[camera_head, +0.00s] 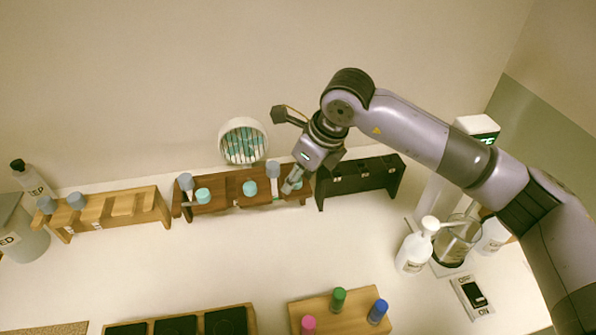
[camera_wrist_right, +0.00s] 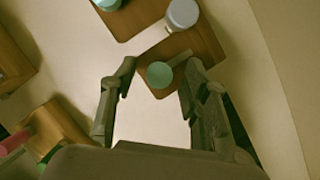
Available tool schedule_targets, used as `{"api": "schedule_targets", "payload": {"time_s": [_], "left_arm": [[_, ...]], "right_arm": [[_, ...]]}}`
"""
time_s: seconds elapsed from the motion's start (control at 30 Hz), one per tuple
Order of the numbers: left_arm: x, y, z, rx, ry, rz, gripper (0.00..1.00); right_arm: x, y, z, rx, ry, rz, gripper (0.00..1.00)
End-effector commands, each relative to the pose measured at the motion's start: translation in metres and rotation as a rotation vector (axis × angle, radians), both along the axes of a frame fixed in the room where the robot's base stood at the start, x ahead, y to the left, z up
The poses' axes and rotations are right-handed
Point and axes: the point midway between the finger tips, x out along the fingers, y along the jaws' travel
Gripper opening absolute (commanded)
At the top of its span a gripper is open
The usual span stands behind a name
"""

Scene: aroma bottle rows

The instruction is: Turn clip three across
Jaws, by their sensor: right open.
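The reddish-brown rack (camera_head: 222,204) holds several bottles with grey-blue and teal caps. My right gripper (camera_head: 290,188) is over its right end, pointing down with fingers apart. In the right wrist view, the open fingers (camera_wrist_right: 158,68) stand either side of a teal cap (camera_wrist_right: 159,75), apparently not gripping it. A taller grey cap (camera_wrist_right: 182,14) is just beyond. In the head view my gripper partly hides the right-end bottle. My left gripper is not in view.
A light wooden rack (camera_head: 105,211) stands left and a black rack (camera_head: 360,183) right. A round dish (camera_head: 243,141) is behind. A pump bottle (camera_head: 414,253) and a glass jar (camera_head: 456,240) stand right. A board with coloured-capped bottles (camera_head: 350,319) is in front. The middle table is clear.

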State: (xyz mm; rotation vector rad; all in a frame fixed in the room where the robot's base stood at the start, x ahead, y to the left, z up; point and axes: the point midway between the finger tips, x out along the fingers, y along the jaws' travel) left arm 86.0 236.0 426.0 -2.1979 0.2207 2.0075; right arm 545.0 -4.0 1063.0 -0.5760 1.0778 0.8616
Motion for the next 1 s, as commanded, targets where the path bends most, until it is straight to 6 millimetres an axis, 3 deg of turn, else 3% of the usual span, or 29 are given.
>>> {"api": "schedule_targets", "payload": {"time_s": [0.23, 0.83, 1.0], "left_arm": [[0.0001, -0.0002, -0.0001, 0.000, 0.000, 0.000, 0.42], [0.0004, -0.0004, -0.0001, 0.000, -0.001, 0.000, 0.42], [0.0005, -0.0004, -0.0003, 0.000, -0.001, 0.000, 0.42]], "right_arm": [[0.0000, 0.0002, -0.0005, 0.000, 0.000, 0.000, 0.41], [-0.0001, 0.0001, 0.0001, 0.000, 0.000, 0.000, 0.01], [0.0000, 0.0000, 0.0001, 0.000, 0.000, 0.001, 0.00]]}}
